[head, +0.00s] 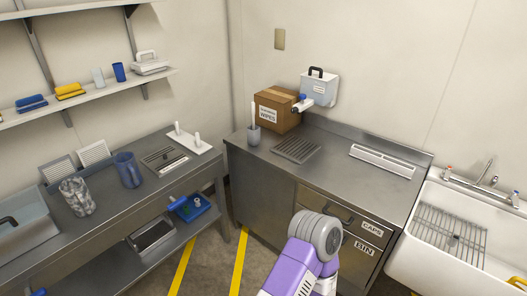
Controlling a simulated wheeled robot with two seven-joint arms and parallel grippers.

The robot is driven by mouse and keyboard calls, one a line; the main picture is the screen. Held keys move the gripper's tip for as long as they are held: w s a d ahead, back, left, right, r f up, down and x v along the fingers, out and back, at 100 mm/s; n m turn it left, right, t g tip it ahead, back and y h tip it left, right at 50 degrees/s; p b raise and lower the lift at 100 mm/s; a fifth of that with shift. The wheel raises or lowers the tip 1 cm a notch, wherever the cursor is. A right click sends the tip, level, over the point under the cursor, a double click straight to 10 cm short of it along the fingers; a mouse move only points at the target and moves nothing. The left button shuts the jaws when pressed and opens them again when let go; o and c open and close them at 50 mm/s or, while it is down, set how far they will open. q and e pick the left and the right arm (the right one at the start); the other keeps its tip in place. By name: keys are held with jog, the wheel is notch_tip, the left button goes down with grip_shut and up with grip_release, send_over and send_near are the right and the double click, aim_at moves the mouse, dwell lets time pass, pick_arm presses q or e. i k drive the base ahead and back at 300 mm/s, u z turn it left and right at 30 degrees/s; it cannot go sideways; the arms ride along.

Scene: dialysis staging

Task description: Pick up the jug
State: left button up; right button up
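A blue jug (128,170), with what looks like a handle on its side, stands upright on the left steel counter (100,192). A patterned grey, clear-looking vessel (77,196) stands to its left on the same counter. I take the blue one for the jug, but the picture does not settle this. A purple and grey link of one of my arms shows at the bottom centre, well to the right of the jug. No gripper fingers show in the head view, and nothing of mine touches the jug.
A shelf (95,92) hangs above. A carton (277,109) stands on the right counter. Yellow-lined floor separates the counters.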

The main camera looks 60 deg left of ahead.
aim_at(126, 164)
jog(key=k, duration=0.6)
jog(key=u, duration=1.2)
jog(key=i, duration=0.95)
jog(key=u, duration=0.85)
